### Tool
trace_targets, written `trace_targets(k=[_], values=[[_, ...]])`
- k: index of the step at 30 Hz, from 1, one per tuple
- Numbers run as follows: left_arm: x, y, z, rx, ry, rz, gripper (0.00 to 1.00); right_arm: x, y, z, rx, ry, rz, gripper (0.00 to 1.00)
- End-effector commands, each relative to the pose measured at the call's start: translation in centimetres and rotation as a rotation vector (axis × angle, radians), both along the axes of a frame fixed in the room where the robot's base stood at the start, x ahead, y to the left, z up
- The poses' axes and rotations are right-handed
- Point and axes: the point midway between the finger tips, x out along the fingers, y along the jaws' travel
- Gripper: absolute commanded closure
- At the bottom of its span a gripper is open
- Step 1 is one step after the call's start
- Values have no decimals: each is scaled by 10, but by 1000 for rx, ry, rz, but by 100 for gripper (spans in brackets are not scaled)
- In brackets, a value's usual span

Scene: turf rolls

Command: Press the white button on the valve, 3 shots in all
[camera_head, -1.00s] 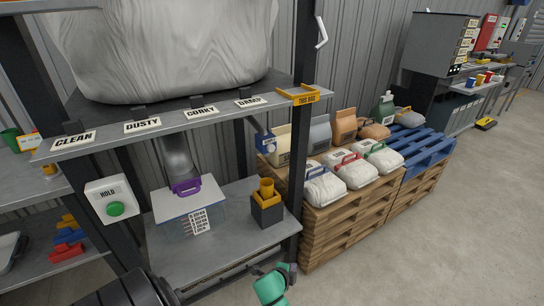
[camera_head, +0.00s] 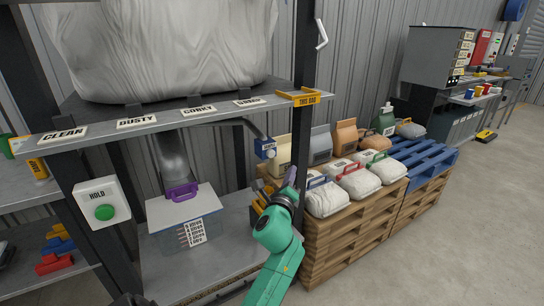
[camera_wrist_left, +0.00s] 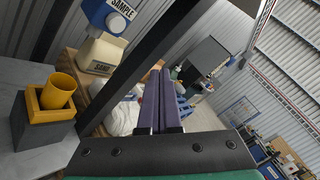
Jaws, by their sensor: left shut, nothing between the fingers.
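The valve is a blue box (camera_head: 264,143) on a dark pipe beneath the shelf, beside the dark post. A small white button (camera_head: 270,153) shows on it. In the left wrist view the valve (camera_wrist_left: 92,12) is at the top left, with a SAMPLE label and the round white button (camera_wrist_left: 116,23). My left gripper (camera_head: 291,177) has its purple fingers shut and empty, below and right of the valve in the head view, apart from it. The fingers (camera_wrist_left: 160,73) also show in the left wrist view. My right gripper is not in view.
A yellow cup (camera_wrist_left: 58,91) stands in a dark holder (camera_wrist_left: 40,128) on the lower shelf. The dark post (camera_head: 302,80) rises close to my left gripper. A HOLD box with a green button (camera_head: 105,212) is at the left. Bags lie on a pallet (camera_head: 350,218) at the right.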

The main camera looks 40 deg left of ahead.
Motion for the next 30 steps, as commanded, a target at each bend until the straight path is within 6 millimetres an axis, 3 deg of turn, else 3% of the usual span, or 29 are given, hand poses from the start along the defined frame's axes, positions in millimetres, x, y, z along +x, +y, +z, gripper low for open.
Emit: trace_targets(k=[5,19,30], values=[[4,12,1,2,0,-1,100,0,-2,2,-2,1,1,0],[23,75,0,1,0,-1,100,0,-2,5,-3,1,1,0],[25,84,-1,-2,0,-1,100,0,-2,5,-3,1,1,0]])
